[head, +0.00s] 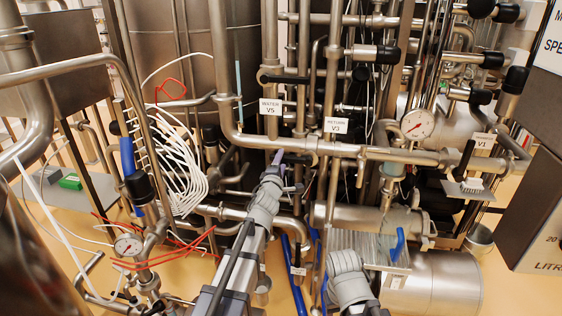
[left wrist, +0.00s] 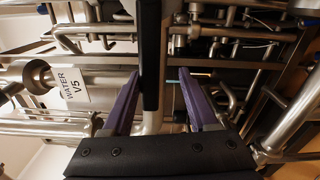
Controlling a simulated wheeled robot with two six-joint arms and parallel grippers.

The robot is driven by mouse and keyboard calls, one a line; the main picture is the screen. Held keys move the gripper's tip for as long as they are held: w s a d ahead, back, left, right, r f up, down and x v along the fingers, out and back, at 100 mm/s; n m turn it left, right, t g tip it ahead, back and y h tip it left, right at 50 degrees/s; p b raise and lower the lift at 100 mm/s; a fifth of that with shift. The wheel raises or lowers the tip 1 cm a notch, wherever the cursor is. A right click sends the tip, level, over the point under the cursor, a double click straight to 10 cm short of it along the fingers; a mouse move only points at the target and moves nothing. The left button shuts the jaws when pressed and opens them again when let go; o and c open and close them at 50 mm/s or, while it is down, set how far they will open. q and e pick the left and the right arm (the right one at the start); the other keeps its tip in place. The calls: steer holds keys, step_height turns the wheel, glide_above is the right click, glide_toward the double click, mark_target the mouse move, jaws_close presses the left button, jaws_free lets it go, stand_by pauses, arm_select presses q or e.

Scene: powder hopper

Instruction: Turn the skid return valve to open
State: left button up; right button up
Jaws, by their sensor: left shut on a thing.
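The white tag reading RETURN V3 (head: 335,125) hangs on the pipework at the centre of the head view, just right of and above my left gripper (head: 279,157). My left gripper reaches up from below, with its purple fingers at the horizontal steel pipe. In the left wrist view the two purple fingers (left wrist: 160,98) stand either side of a black lever handle (left wrist: 150,50), and the gripper is shut on it. I cannot tell for certain which valve this lever belongs to. My right gripper does not show; only a grey part of that arm appears at the bottom.
The WATER V5 tag (head: 270,107) is close by, with a black handle (head: 285,78) above it. A V1 tag (head: 484,141) and pressure gauge (head: 417,125) are at right. Pipes crowd the space around my left gripper. A hopper box (head: 530,225) stands at the right edge.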

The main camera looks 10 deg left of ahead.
arm_select(q)
steer(key=shift+o, duration=0.4)
steer(key=shift+f, duration=0.15)
steer(key=shift+w+a, duration=0.1)
steer(key=s, duration=0.8)
steer(key=shift+w, duration=0.1)
